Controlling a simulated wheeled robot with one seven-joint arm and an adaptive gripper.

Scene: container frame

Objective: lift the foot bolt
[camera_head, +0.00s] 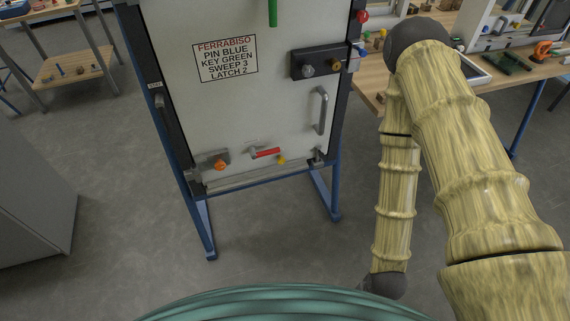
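A pale door panel (249,104) stands upright in a dark and blue frame. Low on it are several fittings: an orange knob (220,165) on a grey plate at left, a red lever (265,153) lying nearly level, a small yellow knob (282,161) just right of and below the lever, and a small grey fitting (317,157) at the bottom right corner. I cannot tell for certain which is the foot bolt. My yellowish arm fills the right side, and its lower part ends in a dark joint right of the door frame. No gripper fingers show.
The door carries a grey pull handle (321,110), a dark lock box (317,62), a green handle (272,12) and a text label (225,59). Blue frame legs (203,228) stand on open grey floor. Workbenches (372,89) stand at right, a grey cabinet (35,190) at left.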

